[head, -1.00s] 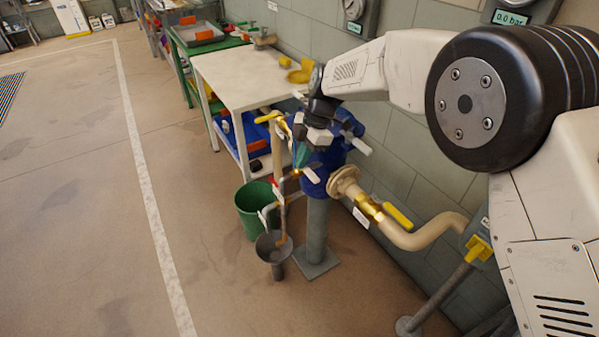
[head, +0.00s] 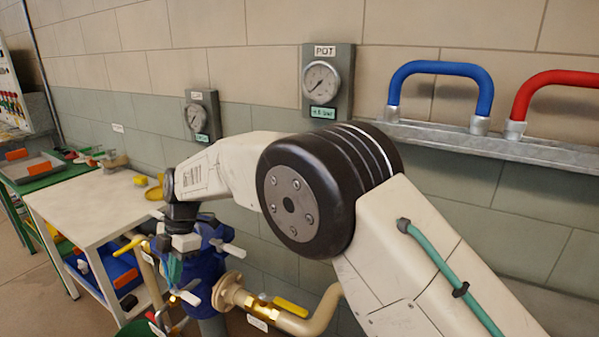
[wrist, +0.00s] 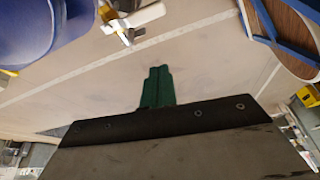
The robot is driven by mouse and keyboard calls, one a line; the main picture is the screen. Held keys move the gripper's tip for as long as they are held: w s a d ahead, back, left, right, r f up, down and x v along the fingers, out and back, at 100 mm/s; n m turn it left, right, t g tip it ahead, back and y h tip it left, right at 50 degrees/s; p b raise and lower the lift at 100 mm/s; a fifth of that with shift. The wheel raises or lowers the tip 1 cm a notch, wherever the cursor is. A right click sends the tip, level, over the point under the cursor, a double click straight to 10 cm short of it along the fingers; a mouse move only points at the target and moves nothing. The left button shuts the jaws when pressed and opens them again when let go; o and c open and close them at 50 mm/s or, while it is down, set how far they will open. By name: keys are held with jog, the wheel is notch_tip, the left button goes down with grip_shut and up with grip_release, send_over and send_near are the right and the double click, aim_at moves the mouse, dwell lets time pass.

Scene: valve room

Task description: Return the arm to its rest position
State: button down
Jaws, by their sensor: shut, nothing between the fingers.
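My arm reaches left across the head view, its forearm and black joint in front of the wall. My gripper (head: 173,270) hangs at its end, pointing down beside the blue pump-like body (head: 211,262) with white handles. It looks apart from that body, but the head view does not settle the gap. In the wrist view my gripper (wrist: 158,72) shows as two green fingers pressed together, with nothing between them. A blue rounded shape fills the upper left of the wrist view, clear of the fingertips.
A beige pipe with a yellow-handled valve (head: 290,306) runs right from the blue body. A white table (head: 85,205) stands left. Gauges (head: 321,83) (head: 196,119) hang on the wall. A ledge (head: 530,146) carries a blue handle (head: 440,68) and a red handle (head: 562,78).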

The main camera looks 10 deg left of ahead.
jog(key=s+d+f+m+h, duration=0.1)
jog(key=s+d+f+m, duration=0.1)
jog(key=d+m, duration=0.35)
jog(key=s+d+r+m, duration=0.1)
jog(key=d+r+m, duration=0.4)
jog(key=d, duration=0.6)
jog(key=s+d+r+m+h, duration=0.1)
jog(key=d+r+m, duration=0.4)
jog(key=d, duration=0.6)
jog(key=s+d+r+m, duration=0.2)
jog(key=d+r+m, duration=0.3)
jog(key=d, duration=0.5)
jog(key=s+d+r+m+t, duration=0.2)
jog(key=s+d+m, duration=0.2)
jog(key=s+d, duration=0.4)
jog(key=s+d+r+m+t, duration=0.2)
jog(key=s+d+m, duration=0.3)
jog(key=s+d, duration=0.4)
jog(key=d+r, duration=0.1)
jog(key=d, duration=0.6)
jog(key=shift+d+t, duration=0.4)
jog(key=shift+s+m, duration=0.1)
jog(key=shift+m, duration=0.15)
